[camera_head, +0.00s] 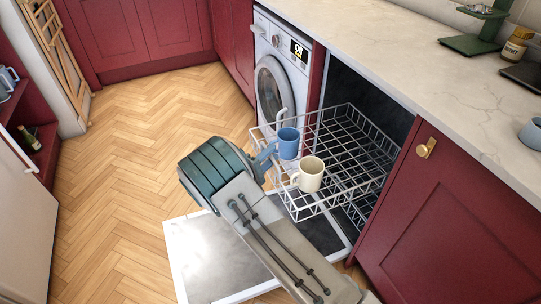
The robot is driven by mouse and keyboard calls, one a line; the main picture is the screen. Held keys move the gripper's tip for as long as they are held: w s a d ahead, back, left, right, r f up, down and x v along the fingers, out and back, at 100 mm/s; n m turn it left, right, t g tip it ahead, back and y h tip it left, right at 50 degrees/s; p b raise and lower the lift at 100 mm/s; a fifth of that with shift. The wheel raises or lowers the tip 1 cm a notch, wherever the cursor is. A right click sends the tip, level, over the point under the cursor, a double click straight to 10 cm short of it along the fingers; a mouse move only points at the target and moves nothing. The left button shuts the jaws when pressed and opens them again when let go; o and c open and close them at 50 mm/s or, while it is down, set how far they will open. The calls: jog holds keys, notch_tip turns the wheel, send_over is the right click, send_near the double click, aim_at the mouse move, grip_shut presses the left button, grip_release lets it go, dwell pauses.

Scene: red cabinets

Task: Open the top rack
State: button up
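The top rack (345,140) is a white wire basket. It sticks well out of the dishwasher cavity under the counter, over the lowered dishwasher door (205,262). A blue mug (288,144) and a cream mug (309,175) sit in its outer part. My gripper (268,152) is at the rack's outer left side, close to the blue mug. My arm hides part of it and part of the rack's outer edge. I cannot tell whether its fingers are open or shut, or whether they touch the rack.
A washing machine (283,75) stands beyond the dishwasher. A red cabinet with a brass knob (426,148) is to its right. The pale countertop (400,55) runs above them. The wooden floor (130,170) to the left is clear.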

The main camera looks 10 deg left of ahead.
jog(key=p+v, duration=0.1)
jog(key=v, duration=1.2)
jog(key=shift+s, duration=0.25)
jog(key=shift+a, duration=0.1)
jog(key=w+d+r+m+g+y+p, duration=0.1)
jog(key=w+d+r+m+y+p, duration=0.2)
jog(key=w+r+y, duration=0.6)
jog(key=w+d+r+m+g+y+p, duration=0.2)
jog(key=w+r+p, duration=0.35)
jog(key=r, duration=0.75)
jog(key=s+d+r+m+g+y+p, duration=0.1)
jog(key=s+d+r+g+y+p, duration=0.35)
jog(key=r, duration=0.55)
jog(key=s+d+r+m+g+h+p, duration=0.2)
jog(key=s+d+r+m+g+p, duration=0.1)
jog(key=s+d, duration=0.8)
jog(key=s+d+r+m+g+h+p, duration=0.1)
jog(key=s+d+r+m+g+p, duration=0.2)
jog(key=s+d, duration=0.8)
jog(key=s+r+p, duration=0.1)
jog(key=s+r, duration=0.1)
jog(key=s, duration=0.4)
jog(key=shift+d+r+h+p, duration=0.25)
jog(key=shift+r+h+p, duration=0.05)
jog(key=shift+r+h, duration=0.1)
